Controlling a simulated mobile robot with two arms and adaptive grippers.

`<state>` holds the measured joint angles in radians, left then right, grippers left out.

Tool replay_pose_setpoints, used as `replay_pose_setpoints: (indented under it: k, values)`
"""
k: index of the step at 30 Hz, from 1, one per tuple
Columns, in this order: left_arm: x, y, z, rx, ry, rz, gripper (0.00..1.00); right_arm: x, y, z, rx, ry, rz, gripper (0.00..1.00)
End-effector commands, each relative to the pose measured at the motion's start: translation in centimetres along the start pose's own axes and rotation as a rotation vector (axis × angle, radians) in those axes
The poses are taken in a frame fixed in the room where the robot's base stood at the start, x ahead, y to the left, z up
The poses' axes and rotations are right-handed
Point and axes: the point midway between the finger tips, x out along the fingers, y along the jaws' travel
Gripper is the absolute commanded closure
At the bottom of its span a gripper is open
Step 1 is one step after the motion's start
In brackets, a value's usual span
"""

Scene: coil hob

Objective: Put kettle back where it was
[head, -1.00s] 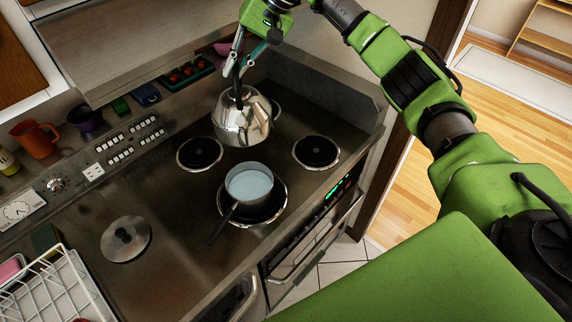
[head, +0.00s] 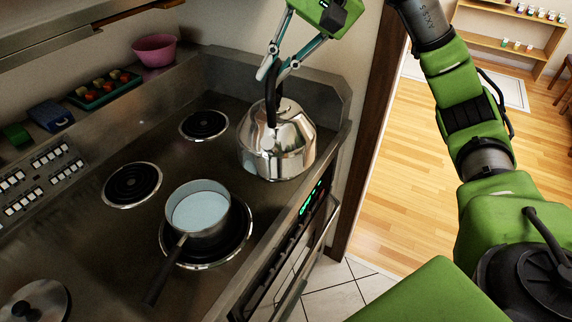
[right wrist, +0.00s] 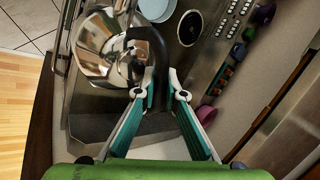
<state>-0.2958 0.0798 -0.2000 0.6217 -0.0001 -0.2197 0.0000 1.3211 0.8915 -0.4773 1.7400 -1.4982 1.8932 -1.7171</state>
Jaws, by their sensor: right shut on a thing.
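The shiny metal kettle (head: 277,148) with a dark handle is upright at the front right of the hob in the head view. It hides the burner there, and I cannot tell whether its base touches the hob. My right gripper (head: 270,76) is shut on the top of the handle from above. In the right wrist view, the fingers (right wrist: 158,78) close around the black handle, with the kettle body (right wrist: 98,45) at upper left. The back right burner (head: 203,125) is bare. My left gripper is not in view.
The back left burner (head: 133,184) is bare. A pot lid (head: 36,302) lies at lower left. A pink bowl (head: 155,50) stands on the back ledge.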

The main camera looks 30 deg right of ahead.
Motion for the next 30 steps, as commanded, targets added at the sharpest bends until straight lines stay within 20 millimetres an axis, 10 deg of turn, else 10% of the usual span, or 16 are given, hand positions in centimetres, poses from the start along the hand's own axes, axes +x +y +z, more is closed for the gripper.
replay_pose_setpoints:
  k: [8,30]
  values:
    - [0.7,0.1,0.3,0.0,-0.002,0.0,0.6,0.2,1.2,-0.1,0.025,0.014,-0.005,1.0]
    - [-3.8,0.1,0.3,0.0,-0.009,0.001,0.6,8.1,3.3,-11.3,0.023,0.014,-0.005,1.0]
